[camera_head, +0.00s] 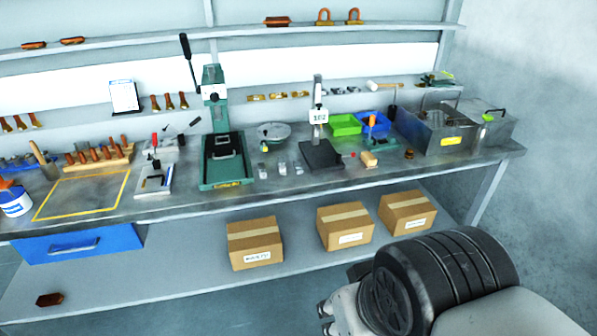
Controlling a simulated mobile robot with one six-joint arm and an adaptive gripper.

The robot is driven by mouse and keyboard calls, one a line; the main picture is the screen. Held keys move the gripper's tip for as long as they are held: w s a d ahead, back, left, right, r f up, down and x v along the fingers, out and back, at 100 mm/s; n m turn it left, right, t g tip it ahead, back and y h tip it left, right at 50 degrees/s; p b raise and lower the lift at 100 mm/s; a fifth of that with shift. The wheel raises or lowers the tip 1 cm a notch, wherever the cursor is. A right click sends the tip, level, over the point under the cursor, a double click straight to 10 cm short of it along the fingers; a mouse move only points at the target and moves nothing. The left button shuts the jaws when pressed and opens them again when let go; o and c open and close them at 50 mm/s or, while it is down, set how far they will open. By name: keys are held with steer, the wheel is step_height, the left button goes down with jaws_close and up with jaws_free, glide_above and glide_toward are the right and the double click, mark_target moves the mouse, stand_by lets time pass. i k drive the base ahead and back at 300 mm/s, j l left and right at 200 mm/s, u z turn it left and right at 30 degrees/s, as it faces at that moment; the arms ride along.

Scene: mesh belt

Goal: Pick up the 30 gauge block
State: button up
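Several small silvery metal blocks stand on the workbench between the green press and the black-based gauge stand. One is at the left (262,173), one in the middle (282,168) and one at the right (298,169). Any numbers on them are too small to read, so I cannot tell which is the 30 gauge block. The end of my gripper (326,318) shows at the bottom of the view, in front of the bench and well below its top, apart from the blocks. Its opening is not clear.
A green press (222,172) stands left of the blocks. The gauge stand (322,154) is to their right, with a round dish (274,130) behind them. Cardboard boxes (255,243) sit on the lower shelf. The bench front edge before the blocks is clear.

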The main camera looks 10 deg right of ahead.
mark_target(262, 169)
steer(key=i+j, duration=0.1)
steer(key=i, duration=0.65)
steer(key=i+j, duration=0.1)
steer(key=i, duration=0.65)
